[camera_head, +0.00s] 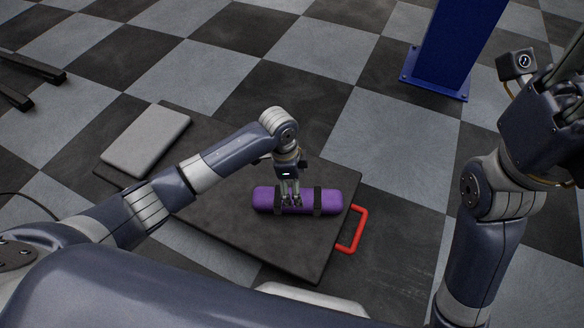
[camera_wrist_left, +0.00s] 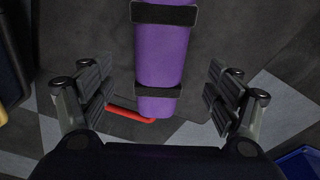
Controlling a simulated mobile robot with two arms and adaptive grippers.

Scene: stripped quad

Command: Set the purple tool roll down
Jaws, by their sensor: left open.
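The purple tool roll (camera_head: 333,201), a cylinder with two dark straps, lies on its side on a dark flat board (camera_head: 268,250) in the head view, near the board's right end. My left gripper (camera_head: 290,199) is over the roll from above. In the left wrist view the roll (camera_wrist_left: 162,62) runs between the open fingers of my left gripper (camera_wrist_left: 160,98), with a gap on both sides. My right gripper (camera_head: 568,95) is raised at the right edge of the head view, and its fingers are partly cut off.
A red handle (camera_head: 354,231) sticks out from the board's right end. A flat grey case (camera_head: 146,139) lies at the board's left end. A blue post (camera_head: 455,45) stands at the back right. Dark bars (camera_head: 30,70) lie at the far left. Checkered floor around is mostly clear.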

